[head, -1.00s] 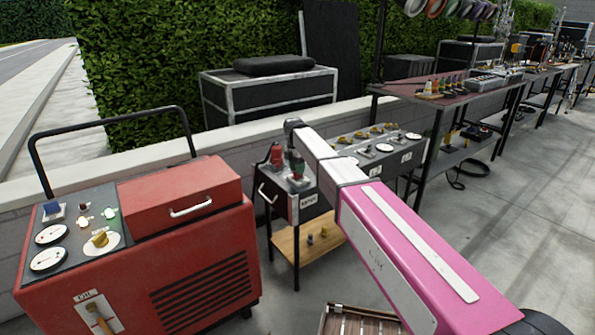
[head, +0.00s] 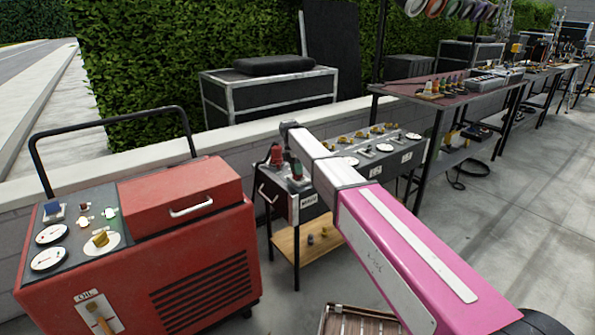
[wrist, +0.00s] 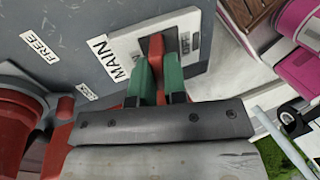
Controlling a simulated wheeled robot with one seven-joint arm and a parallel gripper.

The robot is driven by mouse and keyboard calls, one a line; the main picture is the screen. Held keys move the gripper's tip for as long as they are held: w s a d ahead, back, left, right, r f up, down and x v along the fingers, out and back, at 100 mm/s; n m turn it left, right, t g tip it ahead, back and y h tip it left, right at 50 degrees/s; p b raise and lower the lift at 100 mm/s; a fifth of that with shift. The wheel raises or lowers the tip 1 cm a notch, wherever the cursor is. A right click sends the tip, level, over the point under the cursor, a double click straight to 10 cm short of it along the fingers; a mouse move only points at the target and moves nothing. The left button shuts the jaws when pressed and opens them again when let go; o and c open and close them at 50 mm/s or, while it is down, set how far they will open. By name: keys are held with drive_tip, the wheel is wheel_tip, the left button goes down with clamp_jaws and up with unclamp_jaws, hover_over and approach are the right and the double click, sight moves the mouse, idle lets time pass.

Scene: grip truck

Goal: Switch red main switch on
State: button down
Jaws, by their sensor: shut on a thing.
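The red main switch (wrist: 157,58) is a red lever on a pale plate (wrist: 198,42) beside the "MAIN" label (wrist: 112,57), in the wrist view. My gripper (wrist: 158,75) has two green fingers, one on each side of the lever, and is shut on it. The fingers hide part of the lever, and I cannot read its on or off position. In the head view my gripper (head: 296,170) is over the top of the small dark cabinet (head: 272,199), where the switch is too small to make out.
A red knob-like part (wrist: 22,112) stands near "FREE" and "LOCK" labels. In the head view a red cart (head: 185,270) with dials and a handle stands at left. A long panel with knobs (head: 375,160) and tables extend to the right. Paved floor is open at right.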

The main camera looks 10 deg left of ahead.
drive_tip(key=shift+w+a+f+g+h, duration=0.1)
drive_tip(key=shift+w+a+g+h, duration=0.1)
drive_tip(key=shift+g+h, duration=0.25)
drive_tip(key=shift+w+a+f+g+h, duration=0.1)
drive_tip(key=shift+a+g+h, duration=0.05)
drive_tip(key=shift+g+h, duration=0.25)
drive_tip(key=c, duration=1.2)
unclamp_jaws()
drive_tip(key=shift+o, duration=0.2)
